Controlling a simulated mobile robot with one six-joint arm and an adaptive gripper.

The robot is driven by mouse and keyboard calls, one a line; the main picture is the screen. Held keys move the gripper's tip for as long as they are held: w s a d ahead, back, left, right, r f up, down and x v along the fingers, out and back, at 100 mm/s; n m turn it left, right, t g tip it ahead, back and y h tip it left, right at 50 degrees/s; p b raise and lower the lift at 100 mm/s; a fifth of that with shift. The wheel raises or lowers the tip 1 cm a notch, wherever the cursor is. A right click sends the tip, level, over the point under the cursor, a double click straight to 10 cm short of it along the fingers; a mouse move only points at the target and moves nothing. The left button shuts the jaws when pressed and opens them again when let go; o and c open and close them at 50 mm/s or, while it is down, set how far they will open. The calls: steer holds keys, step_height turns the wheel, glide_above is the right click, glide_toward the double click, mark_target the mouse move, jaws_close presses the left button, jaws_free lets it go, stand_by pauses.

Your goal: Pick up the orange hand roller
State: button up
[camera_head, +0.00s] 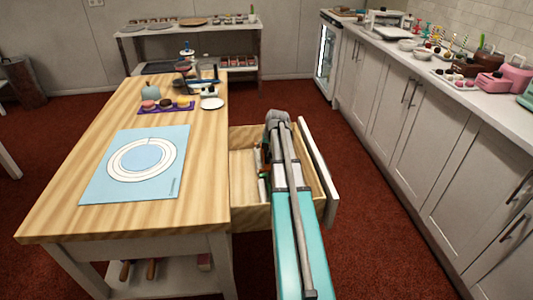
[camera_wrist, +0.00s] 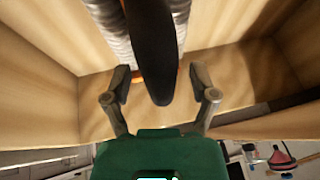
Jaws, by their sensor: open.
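In the wrist view my gripper (camera_wrist: 159,78) is open inside a wooden drawer, with its two fingers apart. A long dark, rounded handle-like piece (camera_wrist: 155,50) lies between and beyond the fingers. A small orange sliver (camera_wrist: 137,75) shows beside it near the left finger; I cannot tell whether it belongs to the orange hand roller. A pale grey ribbed cylinder (camera_wrist: 108,28) lies to the left of the dark piece. In the head view my arm covers much of the open drawer (camera_head: 243,215), so the roller cannot be made out there.
The drawer walls stand close around my gripper. The wooden table (camera_head: 205,185) beside the drawer bears a blue mat (camera_head: 100,180) and a purple tray (camera_head: 152,110). White cabinets (camera_head: 400,105) line the right, with red floor between.

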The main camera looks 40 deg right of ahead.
jaws_close()
stand_by(0.4)
steer(key=shift+r, duration=0.15)
step_height(320, 180, up, 10)
steer(key=p, duration=1)
stand_by(0.9)
